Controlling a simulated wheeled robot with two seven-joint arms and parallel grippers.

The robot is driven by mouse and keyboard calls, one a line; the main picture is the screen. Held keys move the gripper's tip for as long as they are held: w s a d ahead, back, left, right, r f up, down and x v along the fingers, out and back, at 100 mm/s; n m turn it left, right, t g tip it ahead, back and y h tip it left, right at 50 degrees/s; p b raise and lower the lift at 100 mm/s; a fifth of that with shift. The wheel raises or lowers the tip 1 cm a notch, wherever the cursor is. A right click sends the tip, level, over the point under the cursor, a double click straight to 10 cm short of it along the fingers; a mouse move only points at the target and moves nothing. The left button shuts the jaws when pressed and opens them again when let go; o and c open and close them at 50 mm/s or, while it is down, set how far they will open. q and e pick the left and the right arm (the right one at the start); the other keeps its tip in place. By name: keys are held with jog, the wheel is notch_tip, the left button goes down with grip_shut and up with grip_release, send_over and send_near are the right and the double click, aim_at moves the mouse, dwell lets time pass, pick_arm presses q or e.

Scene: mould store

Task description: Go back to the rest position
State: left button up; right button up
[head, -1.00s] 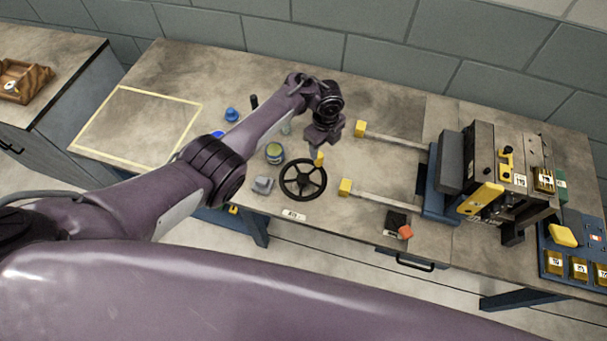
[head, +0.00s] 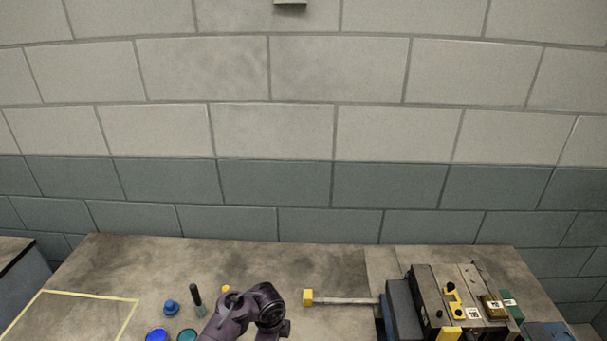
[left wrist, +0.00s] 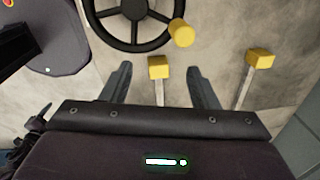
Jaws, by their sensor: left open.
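My left arm (head: 235,315) shows at the bottom of the head view, over the workbench; its fingers are cut off there. In the left wrist view my left gripper (left wrist: 160,85) is open, its two dark fingers apart with nothing held. A yellow-ended bar (left wrist: 158,68) shows between the fingertips, below them on the bench; I cannot tell the gap. A black handwheel with a yellow knob (left wrist: 181,33) lies just beyond the fingers. A second yellow-ended bar (left wrist: 260,59) is to the right. My right gripper is not in view.
On the bench (head: 330,262), a machine block (head: 455,300) stands at the right, with a yellow-ended bar (head: 340,300) reaching left from it. A blue knobbed piece (head: 171,307) and a dark upright handle (head: 196,294) stand left of my arm. A yellow-taped area (head: 75,315) is at far left. A block wall (head: 300,130) closes the back.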

pick_arm(q)
jog(key=s+a+r+n+t, duration=0.1)
jog(key=s+a+r+n, duration=0.5)
jog(key=s+r+n, duration=0.45)
jog(key=s+a+r+n+t, duration=0.1)
jog(key=s+a+r+n, duration=0.6)
jog(key=s, duration=0.6)
notch_tip(320, 180, down, 37)
jog(key=s+d+g+b, duration=0.1)
jog(key=d+b, duration=0.1)
jog(key=b, duration=0.5)
jog(key=s+a+f+b, duration=0.2)
jog(key=s+f+b, duration=0.1)
jog(key=s+f, duration=0.7)
jog(key=s+a+f+g+b, duration=0.1)
jog(key=s+a+f+b, duration=0.1)
jog(key=s+f, duration=0.8)
notch_tip(320, 180, down, 6)
jog(key=shift+s+r+b, duration=0.15)
jog(key=shift+r+b, duration=0.1)
jog(key=shift+b, duration=0.55)
